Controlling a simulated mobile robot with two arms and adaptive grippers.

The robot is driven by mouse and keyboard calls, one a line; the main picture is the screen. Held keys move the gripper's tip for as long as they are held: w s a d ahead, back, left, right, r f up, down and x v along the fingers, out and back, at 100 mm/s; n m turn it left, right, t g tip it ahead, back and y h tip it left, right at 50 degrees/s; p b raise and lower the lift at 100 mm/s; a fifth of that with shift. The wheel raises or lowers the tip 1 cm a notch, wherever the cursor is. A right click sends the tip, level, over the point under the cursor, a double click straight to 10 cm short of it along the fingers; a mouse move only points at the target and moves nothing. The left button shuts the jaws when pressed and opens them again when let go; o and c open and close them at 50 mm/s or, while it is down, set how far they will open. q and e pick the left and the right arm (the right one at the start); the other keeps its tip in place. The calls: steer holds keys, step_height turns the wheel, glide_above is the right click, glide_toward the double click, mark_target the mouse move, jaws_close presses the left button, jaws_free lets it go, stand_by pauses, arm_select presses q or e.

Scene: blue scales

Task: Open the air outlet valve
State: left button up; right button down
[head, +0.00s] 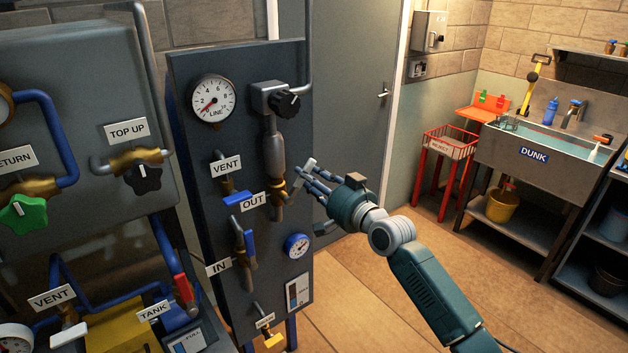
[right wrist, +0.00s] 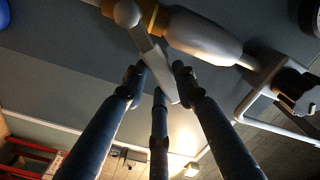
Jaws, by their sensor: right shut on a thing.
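The outlet valve is a brass body (head: 279,189) below a grey cylinder on the dark panel, beside the OUT label (head: 253,201). Its pale grey lever (head: 303,172) sticks out from the panel toward my right gripper (head: 318,182). In the right wrist view the lever (right wrist: 155,60) runs from its round pivot down between the three dark fingers (right wrist: 158,90), which are shut on it. The brass body (right wrist: 150,14) shows at the top of that view. The fingers partly hide the lever's end. My left gripper is not in view.
The panel (head: 200,130) also carries a LINE gauge (head: 212,99), a black knob (head: 285,104), VENT and IN valves with blue levers, and a small blue gauge (head: 297,245). Another panel stands left. A red cart (head: 450,145) and a sink (head: 545,150) are at the right. Floor is open between.

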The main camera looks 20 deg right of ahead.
steer(key=a+n, duration=0.1)
steer(key=n, duration=0.1)
steer(key=s+a+r+n+p, duration=0.1)
steer(key=n, duration=0.1)
steer(key=a+r+n+p, duration=0.1)
steer(key=a+n, duration=0.1)
steer(key=n, duration=0.1)
steer(key=shift+s+r, duration=0.15)
steer(key=shift+s, duration=0.1)
steer(key=shift+s+a+n+p, duration=0.1)
steer(key=shift+a+n+p, duration=0.25)
steer(key=shift+n, duration=0.15)
steer(key=c, duration=1.3)
jaws_free()
steer(key=shift+c, duration=0.2)
steer(key=shift+s+d, duration=0.1)
steer(key=shift+s, duration=0.1)
steer(key=v, duration=1.1)
steer(key=shift+s, duration=0.35)
